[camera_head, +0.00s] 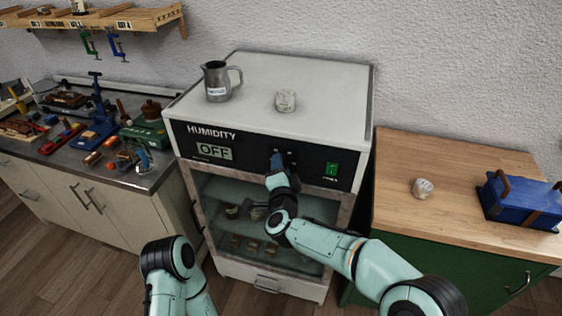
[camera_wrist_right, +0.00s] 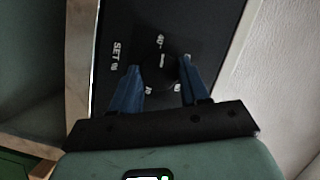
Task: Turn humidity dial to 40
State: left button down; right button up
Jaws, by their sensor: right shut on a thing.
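The humidity cabinet (camera_head: 270,80) has a black front panel with the word HUMIDITY and a display (camera_head: 214,151) reading OFF. My right gripper (camera_head: 277,160) is at the middle of this panel and hides most of the dial in the head view. In the right wrist view, the blue fingers of my right gripper (camera_wrist_right: 163,72) stand on both sides of the dark round dial (camera_wrist_right: 158,66), shut on it. White marks and SET lettering surround the dial; the numbers are too small to read surely. Only a link of my left arm shows at the bottom; its gripper is not in view.
A green switch (camera_head: 331,169) is right of the dial. A metal jug (camera_head: 219,82) and a pale lump (camera_head: 286,100) stand on the cabinet top. A glass door (camera_head: 225,190) is below the panel. A wooden worktop (camera_head: 430,155) with a blue toolbox (camera_head: 515,199) is at right.

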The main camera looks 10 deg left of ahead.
pick_arm(q)
jog(key=shift+w+r+p, duration=0.4)
jog(key=shift+w+r, duration=0.05)
jog(key=shift+r, duration=0.25)
jog(key=shift+w+r+p, duration=0.4)
jog(key=shift+r, duration=0.25)
pick_arm(e)
jog(key=shift+r+n+h, duration=0.15)
jog(key=shift+n+h, duration=0.25)
jog(key=shift+n, duration=0.5)
jog(key=o, duration=1)
jog(key=shift+o, duration=0.2)
pick_arm(q)
jog(key=shift+f, duration=0.1)
pick_arm(e)
jog(key=shift+s, duration=0.1)
pick_arm(q)
jog(key=s+f+b, duration=0.1)
jog(key=f+b, duration=0.1)
jog(key=f, duration=0.1)
jog(key=s+f+b, duration=0.1)
jog(key=shift+s+f+b, duration=0.15)
jog(key=shift+s+b, duration=0.15)
jog(key=shift+s, duration=0.05)
pick_arm(e)
jog(key=v, duration=1.3)
